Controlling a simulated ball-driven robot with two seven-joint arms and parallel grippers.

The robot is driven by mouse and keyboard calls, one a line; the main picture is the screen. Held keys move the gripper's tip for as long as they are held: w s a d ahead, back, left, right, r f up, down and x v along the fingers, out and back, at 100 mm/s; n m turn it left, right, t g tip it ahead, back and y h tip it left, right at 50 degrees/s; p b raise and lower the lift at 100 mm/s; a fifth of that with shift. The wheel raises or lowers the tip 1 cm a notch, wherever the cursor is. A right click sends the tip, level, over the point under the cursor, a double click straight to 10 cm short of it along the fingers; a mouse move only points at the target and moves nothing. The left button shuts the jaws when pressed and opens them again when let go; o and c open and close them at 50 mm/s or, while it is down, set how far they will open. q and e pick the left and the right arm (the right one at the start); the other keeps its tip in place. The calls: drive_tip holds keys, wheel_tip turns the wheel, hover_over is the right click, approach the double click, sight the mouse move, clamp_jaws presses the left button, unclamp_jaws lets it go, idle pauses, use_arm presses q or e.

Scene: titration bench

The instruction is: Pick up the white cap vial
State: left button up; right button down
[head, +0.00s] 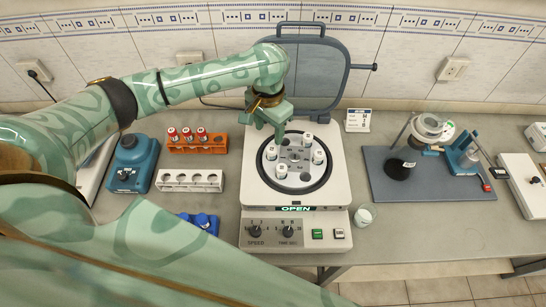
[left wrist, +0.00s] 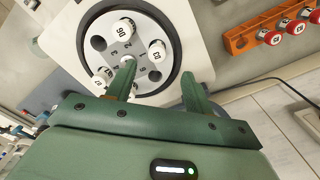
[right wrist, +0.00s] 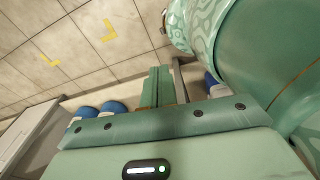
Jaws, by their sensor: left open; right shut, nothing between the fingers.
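Several white cap vials stand in the round rotor of the open centrifuge (head: 254,208). In the head view they are the back vial (head: 307,139), left vial (head: 271,153), right vial (head: 318,157) and front vial (head: 282,171). My left gripper (head: 268,124) is open above the rotor's back left side. In the left wrist view the open fingers (left wrist: 158,72) point at the rotor, with one white cap vial (left wrist: 157,50) just beyond them and another (left wrist: 126,28) farther off. The left finger partly covers the lower left vials. My right gripper (right wrist: 160,85) is shut and empty, away from the vials.
The centrifuge's raised grey lid (head: 330,70) stands behind the rotor. An orange rack (head: 215,146) with red cap vials, a white rack (head: 190,188) and a blue device (head: 131,165) are at left.

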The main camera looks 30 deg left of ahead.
sight(272, 148)
use_arm(q)
drive_tip(key=f, duration=0.3)
drive_tip(key=shift+w+f+b, duration=0.2)
drive_tip(key=shift+f+b, duration=0.15)
drive_tip(key=shift+b, duration=0.05)
drive_tip(key=shift+f, duration=0.4)
drive_tip(key=f, duration=0.1)
drive_tip(key=f+b, duration=0.1)
drive_tip(key=f, duration=0.1)
drive_tip(key=f+b, duration=0.1)
drive_tip(key=f, duration=0.1)
drive_tip(key=shift+w+d+f, duration=0.1)
drive_tip(key=shift+w+d, duration=0.05)
drive_tip(key=shift+d, duration=0.15)
use_arm(e)
drive_tip(key=f, duration=0.2)
drive_tip(key=w+f, duration=0.1)
drive_tip(key=shift+a+f, duration=0.25)
drive_tip(key=shift+f, duration=0.1)
use_arm(q)
drive_tip(key=c, duration=1.1)
use_arm(e)
drive_tip(key=shift+d, duration=0.15)
